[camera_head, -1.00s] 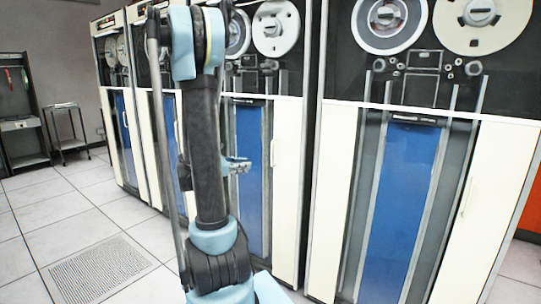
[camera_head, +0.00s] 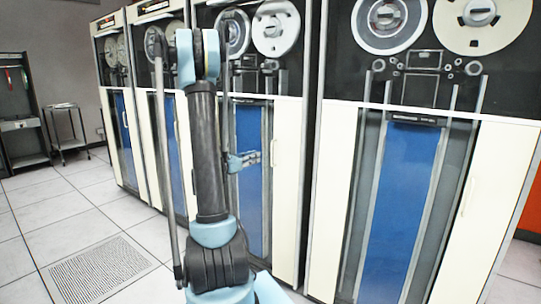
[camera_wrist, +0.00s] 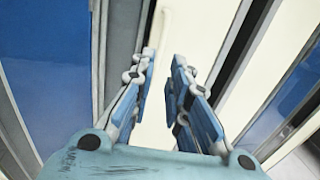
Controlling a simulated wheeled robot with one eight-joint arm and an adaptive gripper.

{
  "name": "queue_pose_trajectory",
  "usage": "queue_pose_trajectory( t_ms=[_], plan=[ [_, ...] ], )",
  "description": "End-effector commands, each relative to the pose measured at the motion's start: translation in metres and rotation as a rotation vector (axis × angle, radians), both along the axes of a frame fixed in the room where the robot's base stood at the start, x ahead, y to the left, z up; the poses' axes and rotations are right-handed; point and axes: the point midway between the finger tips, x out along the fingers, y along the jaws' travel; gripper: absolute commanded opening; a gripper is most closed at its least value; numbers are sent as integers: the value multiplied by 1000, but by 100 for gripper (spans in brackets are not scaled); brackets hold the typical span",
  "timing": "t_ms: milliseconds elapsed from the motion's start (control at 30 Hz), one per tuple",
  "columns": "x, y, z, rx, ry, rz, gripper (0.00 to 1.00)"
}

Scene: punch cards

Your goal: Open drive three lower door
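The third tape drive from the left stands behind my arm. Its lower door has a cream right panel (camera_head: 288,190) and a blue glass pane (camera_head: 250,195). A slim upright handle (camera_head: 273,152) is on the cream panel. My gripper (camera_head: 258,158) is in front of this door, just left of the handle in the head view. In the wrist view my gripper (camera_wrist: 163,60) is open, its two fingers apart and empty. The cream panel (camera_wrist: 205,35) lies beyond the fingertips, with a pale narrow strip, seemingly the handle (camera_wrist: 166,16), ahead of the gap. The lower door looks shut.
Another drive with a blue lower door (camera_head: 400,210) stands close on the right. More drives (camera_head: 122,130) stand to the left. A small cart (camera_head: 68,130) is at the far left. The tiled floor at left is clear, with a vent grille (camera_head: 98,270).

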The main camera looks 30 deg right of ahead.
Motion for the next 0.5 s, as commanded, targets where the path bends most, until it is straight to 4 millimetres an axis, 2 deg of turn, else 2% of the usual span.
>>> queue_pose_trajectory(
  t_ms=[500],
  plan=[
    [16, -83, 0, 1, -1, -2, 16]
  ],
)
